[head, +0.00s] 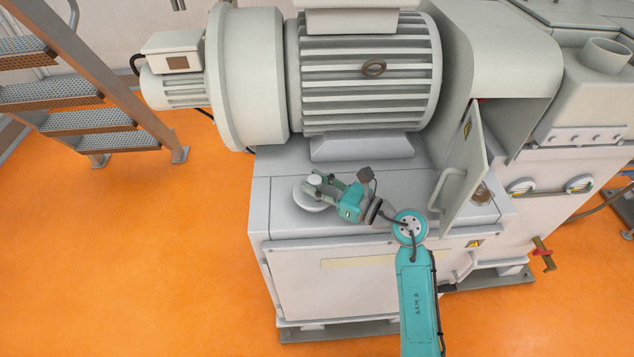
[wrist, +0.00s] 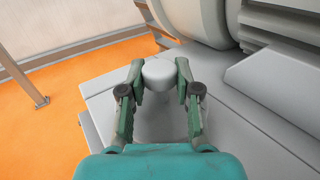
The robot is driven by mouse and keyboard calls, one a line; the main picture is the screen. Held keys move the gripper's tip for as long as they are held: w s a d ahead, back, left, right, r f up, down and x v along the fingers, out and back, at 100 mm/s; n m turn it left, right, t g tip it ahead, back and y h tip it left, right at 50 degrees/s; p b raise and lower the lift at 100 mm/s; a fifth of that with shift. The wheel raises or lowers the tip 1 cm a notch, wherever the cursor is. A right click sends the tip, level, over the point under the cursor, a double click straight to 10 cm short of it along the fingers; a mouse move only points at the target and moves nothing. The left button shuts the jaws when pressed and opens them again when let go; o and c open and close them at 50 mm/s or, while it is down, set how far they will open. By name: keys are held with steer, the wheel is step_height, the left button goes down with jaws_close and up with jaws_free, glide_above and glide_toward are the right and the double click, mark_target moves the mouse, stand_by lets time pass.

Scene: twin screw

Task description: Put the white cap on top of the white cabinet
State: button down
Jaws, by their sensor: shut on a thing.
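The white cap (head: 307,201) is a round disc with a raised knob. It is at the left part of the flat top of the white cabinet (head: 270,222); I cannot tell whether it touches the surface or is just above it. My gripper (head: 315,182) is shut on the knob from the right. In the wrist view the knob (wrist: 160,72) sits between the two fingertips (wrist: 160,66), and the cabinet top (wrist: 225,125) lies beneath. The fingers and wrist hide part of the disc.
A large ribbed motor (head: 365,95) stands behind the cabinet top. An open hinged door (head: 462,170) with a handle rises at the right, beside a small round opening (head: 482,194). Bare cabinet top lies left of and in front of the cap. Metal stairs (head: 75,95) stand far left.

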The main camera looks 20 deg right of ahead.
steer(key=shift+f, duration=0.25)
steer(key=c, duration=0.8)
jaws_free()
steer(key=shift+r, duration=0.3)
steer(key=v, duration=1.2)
steer(key=shift+a, duration=0.15)
